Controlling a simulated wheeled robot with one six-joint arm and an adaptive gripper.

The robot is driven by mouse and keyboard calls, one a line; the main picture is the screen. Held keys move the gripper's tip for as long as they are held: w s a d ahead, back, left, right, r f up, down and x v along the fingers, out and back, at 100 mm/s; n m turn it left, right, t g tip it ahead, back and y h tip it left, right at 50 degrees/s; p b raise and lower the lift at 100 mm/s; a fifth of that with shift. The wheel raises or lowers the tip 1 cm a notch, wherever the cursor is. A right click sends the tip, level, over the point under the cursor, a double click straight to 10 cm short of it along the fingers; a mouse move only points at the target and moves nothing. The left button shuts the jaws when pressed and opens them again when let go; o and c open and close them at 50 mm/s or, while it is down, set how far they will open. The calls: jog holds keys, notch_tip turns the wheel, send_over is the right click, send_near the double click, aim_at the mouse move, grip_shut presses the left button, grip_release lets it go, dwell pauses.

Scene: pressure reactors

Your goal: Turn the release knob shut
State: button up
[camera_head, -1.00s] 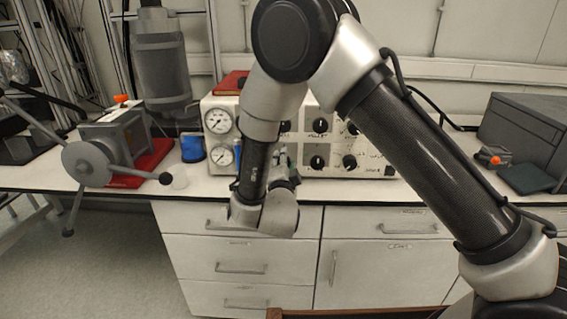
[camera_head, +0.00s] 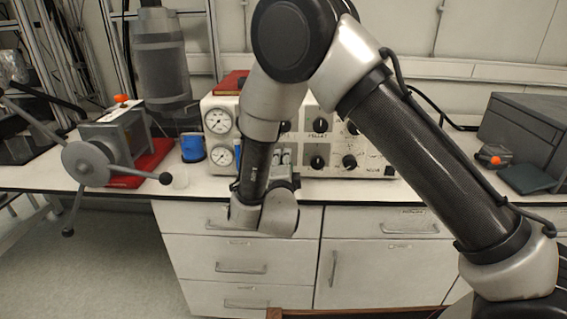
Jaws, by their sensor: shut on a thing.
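The pale control panel (camera_head: 335,165) stands on the bench with two gauges at its left and several black knobs. My gripper (camera_head: 284,157) is at the lower front of the panel, partly hidden behind my own wrist. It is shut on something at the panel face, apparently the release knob. That knob is covered by the gripper and arm, so its angle cannot be read. Other knobs, such as the lower black knob (camera_head: 317,162), show uncovered to the right of my gripper.
A grey handwheel device (camera_head: 88,163) with spokes stands at the left, by a blue object (camera_head: 193,147). A dark grey box (camera_head: 522,130) stands at the right. White drawers (camera_head: 240,268) are below the bench edge. The benchtop right of the panel is partly clear.

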jog(key=o, duration=1)
jog(key=shift+o, duration=0.2)
jog(key=s, duration=1.2)
jog(key=shift+a, duration=0.15)
